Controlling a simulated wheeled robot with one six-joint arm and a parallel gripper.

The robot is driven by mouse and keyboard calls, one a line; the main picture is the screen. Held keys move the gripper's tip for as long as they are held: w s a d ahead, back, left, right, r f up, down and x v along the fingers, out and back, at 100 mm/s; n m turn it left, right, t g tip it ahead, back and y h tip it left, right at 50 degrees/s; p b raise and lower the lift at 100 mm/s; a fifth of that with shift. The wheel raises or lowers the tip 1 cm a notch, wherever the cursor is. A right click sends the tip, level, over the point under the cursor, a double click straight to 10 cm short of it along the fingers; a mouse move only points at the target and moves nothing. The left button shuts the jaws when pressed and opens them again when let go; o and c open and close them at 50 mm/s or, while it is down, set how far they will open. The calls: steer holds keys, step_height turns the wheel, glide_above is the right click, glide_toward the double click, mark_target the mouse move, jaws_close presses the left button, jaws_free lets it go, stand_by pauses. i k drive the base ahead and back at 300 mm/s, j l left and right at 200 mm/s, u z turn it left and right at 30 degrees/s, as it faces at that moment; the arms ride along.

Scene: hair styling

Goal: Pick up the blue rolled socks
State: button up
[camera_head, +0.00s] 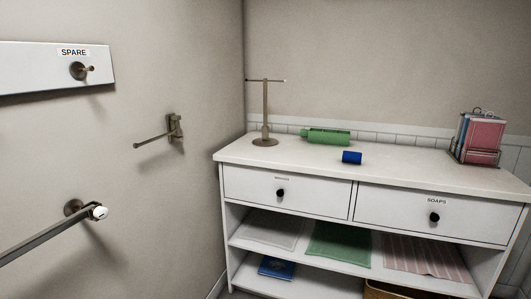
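The blue rolled socks (352,157) show as a small dark blue roll lying on the white top of the cabinet (400,172), near the middle of the counter. A larger green roll (326,136) lies behind them and to the left, apart from them. My gripper does not show in this view.
A metal T-shaped stand (265,112) is at the counter's left end. A rack of pink and blue items (478,138) stands at the right. Two drawers sit below, over shelves with folded cloths. A wall hook (170,132) and a bar (45,236) stick out at left.

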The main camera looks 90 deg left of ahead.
mark_target(350, 157)
steer(key=u, duration=2.35)
steer(key=k+j, duration=0.05)
